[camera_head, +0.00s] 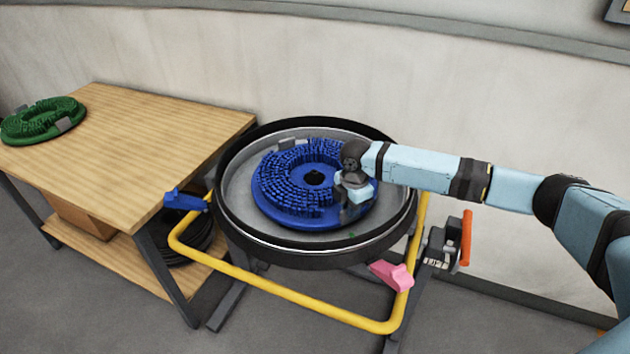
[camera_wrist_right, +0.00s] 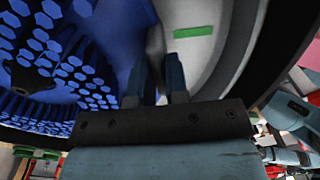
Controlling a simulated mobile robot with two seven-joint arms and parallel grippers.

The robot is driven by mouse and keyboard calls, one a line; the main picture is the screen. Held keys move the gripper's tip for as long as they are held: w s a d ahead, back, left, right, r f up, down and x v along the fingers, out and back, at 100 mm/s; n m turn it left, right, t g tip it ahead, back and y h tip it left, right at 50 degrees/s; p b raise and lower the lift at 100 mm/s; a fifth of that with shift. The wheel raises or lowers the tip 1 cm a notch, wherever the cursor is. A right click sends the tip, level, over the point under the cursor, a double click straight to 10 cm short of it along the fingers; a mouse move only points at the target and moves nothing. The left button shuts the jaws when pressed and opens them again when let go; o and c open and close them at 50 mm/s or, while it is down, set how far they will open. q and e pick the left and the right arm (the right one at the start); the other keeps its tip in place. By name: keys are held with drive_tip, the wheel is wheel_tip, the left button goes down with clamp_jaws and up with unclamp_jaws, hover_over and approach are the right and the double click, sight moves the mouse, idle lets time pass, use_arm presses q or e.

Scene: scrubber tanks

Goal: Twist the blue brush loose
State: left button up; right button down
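The blue brush (camera_head: 290,195) is a ring of bristle tufts with a dark centre hole. It lies in the round black-rimmed tank (camera_head: 232,200). A grey tab stands at its far left edge. My right gripper (camera_head: 350,208) reaches down at the brush's right edge. In the right wrist view the brush (camera_wrist_right: 75,75) fills the left side. The fingers (camera_wrist_right: 158,85) there are close together, with a narrow grey tab between them at the brush's edge; the contact is partly hidden. My left gripper is in neither view.
A wooden table (camera_head: 150,130) at left bears a green brush (camera_head: 42,122). A green strip (camera_wrist_right: 193,32) marks the tank floor.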

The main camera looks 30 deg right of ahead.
drive_tip(key=shift+w+r, duration=0.1)
drive_tip(key=shift+r, duration=0.1)
drive_tip(key=shift+w+d+f+n+p, duration=0.15)
drive_tip(key=shift+d+n+p, duration=0.5)
drive_tip(key=shift+d, duration=0.45)
drive_tip(key=shift+d+n, duration=0.25)
drive_tip(key=shift+d, duration=0.1)
drive_tip(key=shift+w+d+n+p, duration=0.2)
drive_tip(key=shift+d+n, duration=0.25)
drive_tip(key=shift+d, duration=0.2)
drive_tip(key=shift+w+d+n+p, duration=0.2)
drive_tip(key=shift+d+n, duration=0.25)
drive_tip(key=shift+d, duration=0.15)
drive_tip(key=shift+d, duration=0.1)
drive_tip(key=shift+w+d, duration=0.2)
drive_tip(key=shift+d, duration=0.1)
drive_tip(key=shift+w+d+n, duration=0.25)
drive_tip(key=shift+d+n, duration=0.2)
drive_tip(key=shift+d, duration=0.05)
drive_tip(key=shift+w+d+n, duration=0.2)
drive_tip(key=shift+d+n, duration=0.25)
